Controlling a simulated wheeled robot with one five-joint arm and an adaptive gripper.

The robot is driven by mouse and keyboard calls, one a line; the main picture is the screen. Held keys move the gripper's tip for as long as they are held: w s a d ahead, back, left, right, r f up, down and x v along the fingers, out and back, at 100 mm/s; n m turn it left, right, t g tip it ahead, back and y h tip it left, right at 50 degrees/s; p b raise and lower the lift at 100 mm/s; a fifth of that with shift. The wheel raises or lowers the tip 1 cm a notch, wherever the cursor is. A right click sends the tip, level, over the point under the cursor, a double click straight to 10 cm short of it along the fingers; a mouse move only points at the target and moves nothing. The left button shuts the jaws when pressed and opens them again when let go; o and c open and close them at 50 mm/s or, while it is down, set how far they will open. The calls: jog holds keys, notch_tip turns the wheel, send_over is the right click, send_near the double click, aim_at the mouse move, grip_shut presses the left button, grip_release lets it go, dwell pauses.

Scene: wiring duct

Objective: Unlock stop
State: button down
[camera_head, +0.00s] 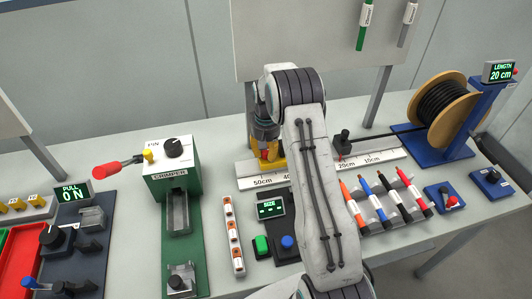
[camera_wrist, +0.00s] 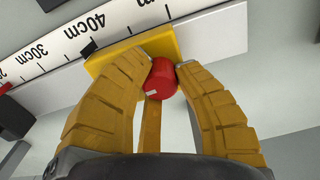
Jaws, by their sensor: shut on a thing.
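The stop is a yellow block on the white ruler (camera_head: 390,157); in the wrist view the stop (camera_wrist: 172,42) sits close to the 40 cm mark, and the ruler (camera_wrist: 70,48) runs off to the lower left. A red knob (camera_wrist: 161,77) is on the stop. My gripper (camera_wrist: 163,70) is shut on the red knob, one yellow finger on each side. In the head view my gripper (camera_head: 265,152) is at the ruler's left part, and my arm hides much of the stop and the middle of the ruler.
A black-knobbed piece (camera_head: 342,143) stands on the ruler right of my arm, with cable running to the reel (camera_head: 440,108). The green crimper (camera_head: 172,185) stands to the left, a size panel (camera_head: 270,207) nearer.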

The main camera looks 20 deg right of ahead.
jog(key=shift+s+f+n+b, duration=0.15)
jog(key=shift+n+b, duration=1)
jog(key=shift+n, duration=1.25)
jog(key=c, duration=0.9)
grip_release()
notch_tip(320, 180, up, 12)
